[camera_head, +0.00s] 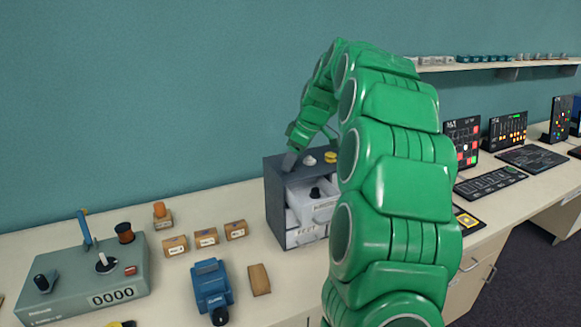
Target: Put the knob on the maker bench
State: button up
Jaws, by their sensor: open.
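A small dark cabinet (276,205) stands on the long pale bench (200,212), which appears to be the maker bench. Its upper drawer (324,211) is pulled out, and a black knob-like piece (315,192) shows inside it. A small white piece (309,160) and a yellow piece (331,157) lie on the cabinet's top. My green arm arches over from the right, and my gripper (289,161) is down at the cabinet's top left edge. It is small in view, open, with nothing seen in it. I cannot tell whether it touches the cabinet. My arm hides the cabinet's right side.
A grey control box (85,285) with levers stands at the left. Several small cardboard boxes (206,237), a blue device (211,288) and a wooden block (259,280) lie between it and the cabinet. Dark panels and keyboards (491,181) stand at the right below a wall shelf (500,67).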

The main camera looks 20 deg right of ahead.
grip_shut()
dwell(0.3)
jog(key=shift+r, duration=1.6)
jog(key=s+a+r, duration=0.4)
jog(key=s+r, duration=0.6)
jog(key=s, duration=0.3)
jog(key=w+a+f, duration=0.5)
jog(key=f, duration=0.3)
jog(key=w+a+f, duration=0.5)
jog(key=a+f, duration=0.1)
jog(key=f, duration=0.3)
jog(key=w+a+f, duration=0.5)
jog(key=w+f, duration=0.1)
jog(key=f, duration=0.2)
jog(key=shift+a+f, duration=0.15)
